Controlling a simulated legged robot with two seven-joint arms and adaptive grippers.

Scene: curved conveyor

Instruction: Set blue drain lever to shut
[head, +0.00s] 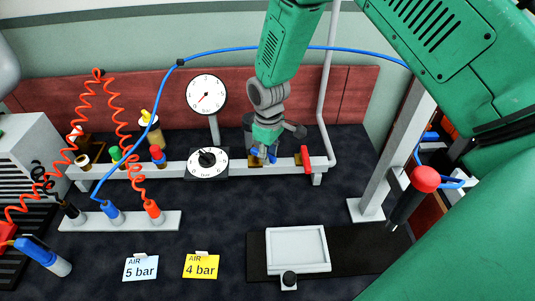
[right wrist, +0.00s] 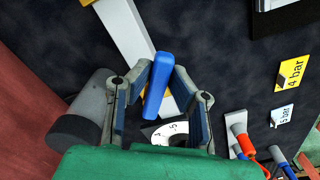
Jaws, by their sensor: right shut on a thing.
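My left gripper is not in view.
A red lever (head: 305,159) is close right of my gripper, and a white dial (head: 208,162) close left. A round gauge (head: 206,94) stands behind the dial. A grey cylinder (head: 250,122) stands behind the gripper. A white tray (head: 297,230) and a yellow 4 bar card (head: 201,267) lie in front.

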